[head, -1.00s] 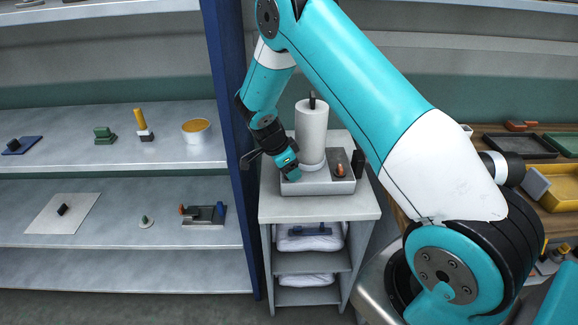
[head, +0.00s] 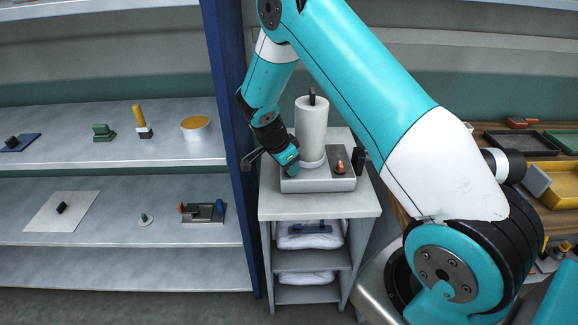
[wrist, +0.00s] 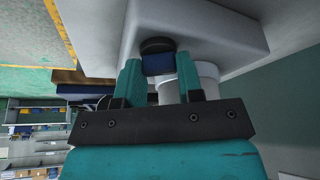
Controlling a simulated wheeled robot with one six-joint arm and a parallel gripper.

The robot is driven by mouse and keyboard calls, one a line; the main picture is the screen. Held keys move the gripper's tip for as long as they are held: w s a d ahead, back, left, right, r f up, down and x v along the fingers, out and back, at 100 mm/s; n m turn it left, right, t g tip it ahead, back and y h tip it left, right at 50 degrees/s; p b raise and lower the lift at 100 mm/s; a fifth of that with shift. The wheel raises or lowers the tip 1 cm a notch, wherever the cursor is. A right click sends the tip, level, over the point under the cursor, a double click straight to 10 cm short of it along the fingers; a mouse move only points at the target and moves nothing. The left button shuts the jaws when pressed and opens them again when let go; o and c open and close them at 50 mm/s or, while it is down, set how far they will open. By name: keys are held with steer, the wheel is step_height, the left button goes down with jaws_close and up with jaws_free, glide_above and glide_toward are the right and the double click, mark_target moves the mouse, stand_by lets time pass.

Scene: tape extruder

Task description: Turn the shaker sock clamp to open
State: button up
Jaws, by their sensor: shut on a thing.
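The shaker is a pale grey machine (head: 318,184) on a small cabinet. A white upright sock (head: 312,130) stands on it, with a black piece at its top. My gripper (head: 289,169) is at the machine's left front, beside the sock's foot. In the wrist view my gripper (wrist: 158,66) has its teal fingers on either side of the clamp (wrist: 158,63), a dark blue block on a round black base against the grey housing. It is shut on this block. In the head view my gripper hides the clamp.
An orange knob (head: 340,168) sits on the machine's dark right panel, with a black part (head: 359,161) beside it. A blue post (head: 226,90) and shelves with small objects stand to the left. Trays (head: 530,146) lie on a bench to the right.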

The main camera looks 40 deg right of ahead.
steer(key=n+t+b, duration=0.2)
steer(key=n, duration=0.4)
steer(key=shift+s, duration=0.1)
steer(key=n+t+y, duration=0.1)
steer(key=n, duration=0.1)
steer(key=n+b, duration=0.1)
steer(key=n, duration=0.2)
steer(key=shift+d+t+y, duration=0.1)
steer(key=shift+t+y, duration=0.3)
steer(key=shift+n, duration=0.4)
steer(key=o, duration=0.9)
steer(key=shift+o, duration=0.2)
steer(key=v, duration=1.7)
steer(key=shift+s+r+b, duration=0.2)
steer(key=shift+s+b, duration=0.05)
steer(key=shift+b, duration=0.05)
